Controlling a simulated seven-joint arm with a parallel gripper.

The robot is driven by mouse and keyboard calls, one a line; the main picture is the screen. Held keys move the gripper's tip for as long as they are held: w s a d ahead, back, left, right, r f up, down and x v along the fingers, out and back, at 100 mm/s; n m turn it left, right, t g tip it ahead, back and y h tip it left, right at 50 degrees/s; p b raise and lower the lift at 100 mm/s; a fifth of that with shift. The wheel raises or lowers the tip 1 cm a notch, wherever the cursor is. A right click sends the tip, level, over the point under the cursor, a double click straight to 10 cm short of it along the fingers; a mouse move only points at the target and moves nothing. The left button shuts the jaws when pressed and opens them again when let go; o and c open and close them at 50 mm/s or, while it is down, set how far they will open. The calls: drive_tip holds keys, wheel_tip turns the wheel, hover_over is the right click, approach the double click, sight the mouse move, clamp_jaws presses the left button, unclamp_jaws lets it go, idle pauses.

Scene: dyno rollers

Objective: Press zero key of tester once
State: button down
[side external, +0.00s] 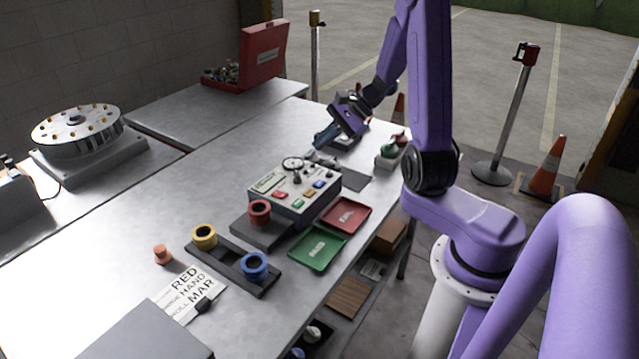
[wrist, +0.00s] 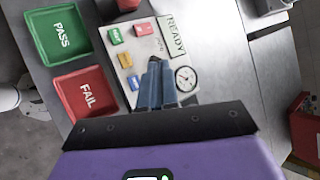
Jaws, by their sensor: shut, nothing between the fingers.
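The tester (side external: 295,190) is a pale-topped box with a round dial (side external: 292,163), a READY display and coloured keys. In the wrist view its panel (wrist: 150,48) shows the green key (wrist: 115,36), red key (wrist: 143,29), yellow key (wrist: 124,60) and blue key (wrist: 133,83). The key labels are too small to read surely, so I cannot tell which is the zero key. My gripper (side external: 316,145) is shut and empty, at the tester's far side in the side view. In the wrist view its blue fingers (wrist: 154,62) overlap the panel between keys and dial, hiding part of it.
A red FAIL tray (side external: 344,214) and green PASS tray (side external: 318,250) lie beside the tester. A red roller (side external: 260,211) stands on a dark block near it. Yellow (side external: 204,236) and blue (side external: 254,266) rollers sit on a dark rack.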

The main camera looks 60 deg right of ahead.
sight(323, 183)
drive_tip(key=shift+f, duration=4.4)
drive_tip(key=shift+f, duration=0.1)
drive_tip(key=shift+f, duration=0.3)
drive_tip(key=shift+f, duration=0.4)
drive_tip(key=shift+r, duration=0.85)
drive_tip(key=shift+r, duration=0.1)
drive_tip(key=shift+r, duration=2.4)
